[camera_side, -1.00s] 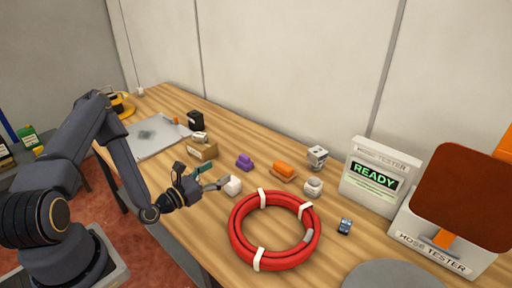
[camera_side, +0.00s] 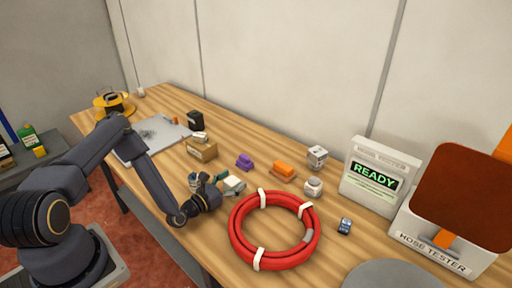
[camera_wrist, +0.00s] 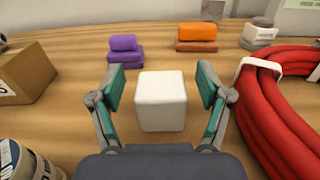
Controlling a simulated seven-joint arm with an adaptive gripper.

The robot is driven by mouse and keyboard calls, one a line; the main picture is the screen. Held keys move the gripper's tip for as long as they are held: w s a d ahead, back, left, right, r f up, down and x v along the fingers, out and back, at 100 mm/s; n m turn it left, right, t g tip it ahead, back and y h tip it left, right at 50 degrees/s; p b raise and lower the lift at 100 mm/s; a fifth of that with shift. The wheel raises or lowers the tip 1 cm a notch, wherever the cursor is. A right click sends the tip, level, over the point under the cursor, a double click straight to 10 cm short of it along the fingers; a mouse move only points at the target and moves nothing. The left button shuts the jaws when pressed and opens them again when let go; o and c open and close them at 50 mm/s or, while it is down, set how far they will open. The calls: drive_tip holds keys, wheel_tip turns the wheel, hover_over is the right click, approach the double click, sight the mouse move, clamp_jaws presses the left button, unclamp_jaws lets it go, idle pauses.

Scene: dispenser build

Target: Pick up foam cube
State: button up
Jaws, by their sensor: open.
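The white foam cube (camera_wrist: 161,101) sits on the wooden table, centred between my gripper's fingers in the wrist view. It also shows in the side view (camera_side: 235,187), just beyond my gripper (camera_side: 226,183) and partly covered by it. My gripper (camera_wrist: 161,88) is open, with one teal-padded finger on each side of the cube. A gap shows between each pad and the cube.
A red hose coil (camera_side: 233,236) lies close to the right of the cube. A cardboard box (camera_side: 202,151) stands to the left.

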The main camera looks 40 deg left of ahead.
drive_tip(key=shift+w, duration=0.3)
drive_tip(key=c, duration=0.8)
